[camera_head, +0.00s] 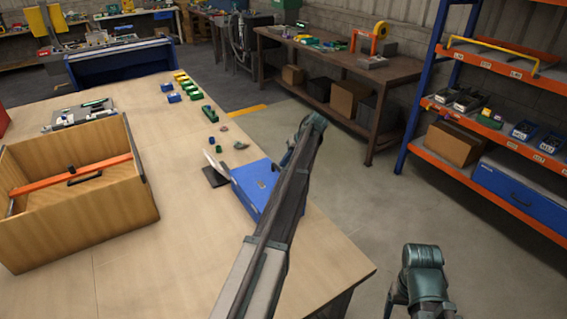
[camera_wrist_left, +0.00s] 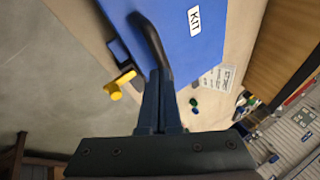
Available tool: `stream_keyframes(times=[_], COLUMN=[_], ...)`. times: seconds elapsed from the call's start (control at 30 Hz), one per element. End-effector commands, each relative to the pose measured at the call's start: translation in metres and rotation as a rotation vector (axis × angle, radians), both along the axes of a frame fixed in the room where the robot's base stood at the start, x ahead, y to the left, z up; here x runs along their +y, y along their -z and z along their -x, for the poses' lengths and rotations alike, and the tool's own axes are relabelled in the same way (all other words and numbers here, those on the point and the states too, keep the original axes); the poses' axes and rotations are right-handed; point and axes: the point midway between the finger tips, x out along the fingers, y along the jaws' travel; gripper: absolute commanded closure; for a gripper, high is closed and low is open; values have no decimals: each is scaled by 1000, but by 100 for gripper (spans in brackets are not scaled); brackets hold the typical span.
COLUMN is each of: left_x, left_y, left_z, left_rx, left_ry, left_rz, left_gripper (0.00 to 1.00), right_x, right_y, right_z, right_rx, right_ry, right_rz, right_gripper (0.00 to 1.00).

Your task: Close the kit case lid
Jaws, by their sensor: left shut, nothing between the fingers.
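The blue kit case (camera_head: 250,182) stands near the right edge of the wooden table, partly hidden behind my left arm. In the left wrist view a blue face of the kit case (camera_wrist_left: 180,30) with a white label fills the top, with a dark curved handle (camera_wrist_left: 150,40) on it. My left gripper (camera_wrist_left: 162,75) is shut and empty, its fingertips close to the handle; I cannot tell if they touch. I cannot clearly tell how far the lid stands open. My right arm shows at the bottom right, but its fingers are not visible.
A large open wooden box (camera_head: 85,235) with an orange bar stands left on the table (camera_head: 180,270). Small bins (camera_head: 190,88) and loose parts lie behind the case. Right are free floor, a brown workbench (camera_head: 385,72) and an orange-blue shelf (camera_head: 500,140).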

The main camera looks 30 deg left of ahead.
Motion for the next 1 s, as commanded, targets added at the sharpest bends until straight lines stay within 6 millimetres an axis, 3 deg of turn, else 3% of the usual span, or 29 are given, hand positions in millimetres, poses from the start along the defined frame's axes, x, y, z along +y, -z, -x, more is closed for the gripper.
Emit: stream_keyframes(times=[0.1,0.4,0.83,1.0], left_x=[0,-1,-1,0], left_y=[11,17,18,7], left_z=[0,0,2,2], left_rx=[0,0,1,1], left_ry=[0,0,-4,-4], left_rz=[0,3,7,5], left_gripper=[100,100,100,100], right_x=[0,0,0,0], right_y=[11,17,18,7], right_z=[0,0,0,0], right_rx=[0,0,0,0], right_ry=[0,0,0,0], right_rz=[0,0,0,0], right_gripper=[26,26,26,26])
